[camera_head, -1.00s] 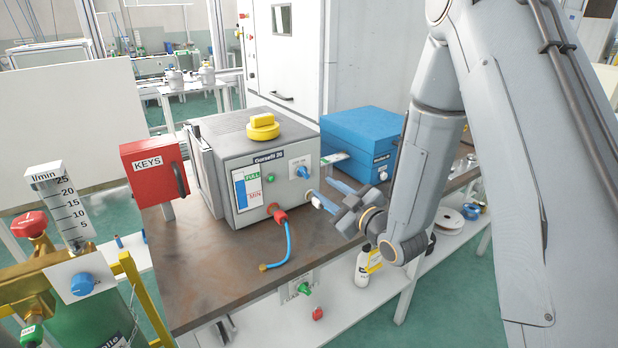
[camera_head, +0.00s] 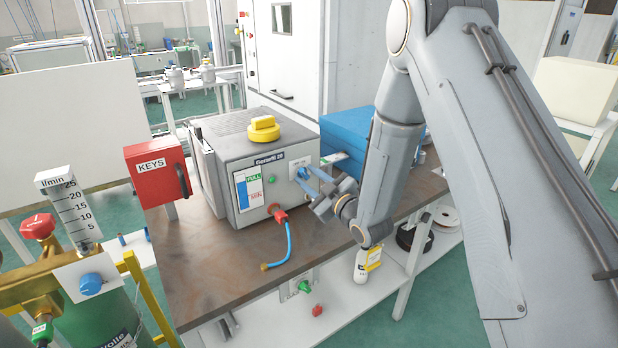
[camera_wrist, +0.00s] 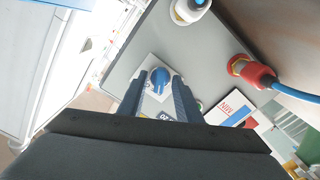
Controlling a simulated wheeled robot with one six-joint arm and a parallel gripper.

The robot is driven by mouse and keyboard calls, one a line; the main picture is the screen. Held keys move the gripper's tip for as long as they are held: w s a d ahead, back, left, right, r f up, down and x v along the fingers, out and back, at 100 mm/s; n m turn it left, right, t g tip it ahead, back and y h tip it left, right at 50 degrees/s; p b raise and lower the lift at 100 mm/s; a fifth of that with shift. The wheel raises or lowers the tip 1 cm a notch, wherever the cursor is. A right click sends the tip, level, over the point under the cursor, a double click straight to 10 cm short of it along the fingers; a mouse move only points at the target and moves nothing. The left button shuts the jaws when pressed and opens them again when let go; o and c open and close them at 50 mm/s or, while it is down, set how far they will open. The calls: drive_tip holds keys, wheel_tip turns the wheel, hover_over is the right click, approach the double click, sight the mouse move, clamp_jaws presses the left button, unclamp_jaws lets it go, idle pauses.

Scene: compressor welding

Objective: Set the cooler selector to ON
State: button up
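The cooler (camera_head: 222,135) is a grey box on the brown table, with a yellow cap on top and a level gauge on its front. Its selector is a blue knob (camera_wrist: 160,77) on a white plate, at the upper right of the front in the head view. My gripper (camera_wrist: 159,83) is open, with its two blue fingers apart. In the wrist view the knob shows between the fingertips; I cannot tell whether they touch it. In the head view my fingers (camera_head: 308,181) reach the knob from the right and partly cover it. The knob's setting is not readable.
A red connector (camera_head: 279,214) with a blue hose sits low on the cooler front; it also shows in the wrist view (camera_wrist: 250,71). A white fitting (camera_wrist: 188,10) is nearby. A blue box (camera_head: 345,130) stands right of the cooler, a red KEYS box (camera_head: 155,173) left.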

drive_tip(key=shift+c, duration=0.2)
drive_tip(key=c, duration=0.7)
drive_tip(key=shift+c, duration=0.2)
drive_tip(key=m+b, duration=0.2)
drive_tip(key=m, duration=0.3)
drive_tip(key=shift+f+m, duration=0.1)
drive_tip(key=shift+m, duration=0.2)
drive_tip(key=m+b, duration=0.1)
drive_tip(key=m, duration=0.5)
drive_tip(key=o, duration=0.8)
